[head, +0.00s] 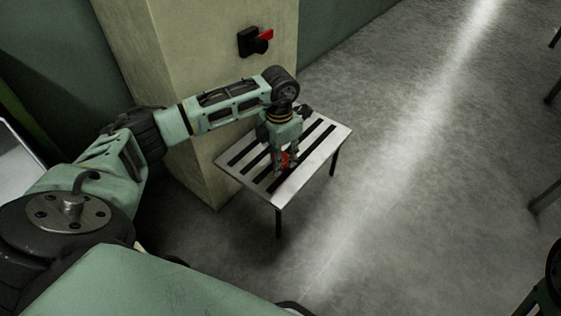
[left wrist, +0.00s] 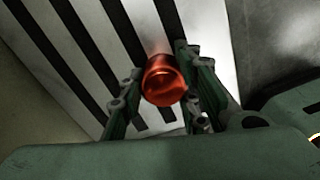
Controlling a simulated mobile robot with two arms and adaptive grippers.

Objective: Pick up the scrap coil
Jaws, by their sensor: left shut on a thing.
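The scrap coil (left wrist: 165,82) is a small, shiny copper-red cylinder. In the left wrist view it sits between the two fingers of my left gripper (left wrist: 158,90), which is shut on it. In the head view the coil (head: 285,158) shows as a small red patch, partly hidden by the fingers. My left gripper (head: 283,160) points down over a small slatted metal table (head: 232,168). I cannot tell whether the coil touches the slats or is just above them. My right gripper does not show.
A beige pillar (head: 200,60) stands right behind the table, with a black box with a red handle (head: 255,42) on it. The grey floor (head: 430,200) to the right is open. Dark legs of other furniture (head: 548,192) show at the right edge.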

